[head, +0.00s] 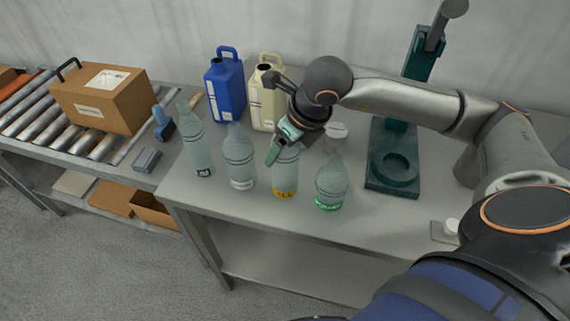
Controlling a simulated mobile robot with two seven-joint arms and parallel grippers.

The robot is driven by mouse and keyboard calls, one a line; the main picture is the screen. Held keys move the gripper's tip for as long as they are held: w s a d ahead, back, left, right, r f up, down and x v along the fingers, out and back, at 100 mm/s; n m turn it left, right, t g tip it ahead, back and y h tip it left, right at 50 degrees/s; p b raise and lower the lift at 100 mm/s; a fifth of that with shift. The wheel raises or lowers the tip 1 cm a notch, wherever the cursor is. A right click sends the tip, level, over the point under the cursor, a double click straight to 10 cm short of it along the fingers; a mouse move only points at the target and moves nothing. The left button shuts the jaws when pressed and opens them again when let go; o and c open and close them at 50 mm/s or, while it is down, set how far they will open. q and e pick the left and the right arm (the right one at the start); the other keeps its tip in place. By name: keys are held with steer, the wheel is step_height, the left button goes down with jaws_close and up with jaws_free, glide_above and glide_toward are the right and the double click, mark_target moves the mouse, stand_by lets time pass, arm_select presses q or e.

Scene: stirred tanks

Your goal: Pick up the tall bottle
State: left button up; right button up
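Several translucent grey-green bottles stand upright in a row on the grey table. The leftmost bottle (198,145) looks the tallest and slimmest, with a dark mark at its base. Beside it stands a bottle with a white label (239,158). A bottle with a yellow label (285,175) has its top hidden behind my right gripper. A squat bottle with a green label (331,182) is at the right end. My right gripper (269,118) is open and appears empty, its fingers spread above the row, right of the leftmost bottle. My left gripper is out of view.
A blue jug (225,80) and a cream jug (262,107) stand behind the bottles. A green stand (392,185) is at the right. A roller conveyor with a cardboard box (103,98) adjoins at the left. The table's front strip is clear.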

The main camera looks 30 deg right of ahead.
jaws_close()
stand_by(0.4)
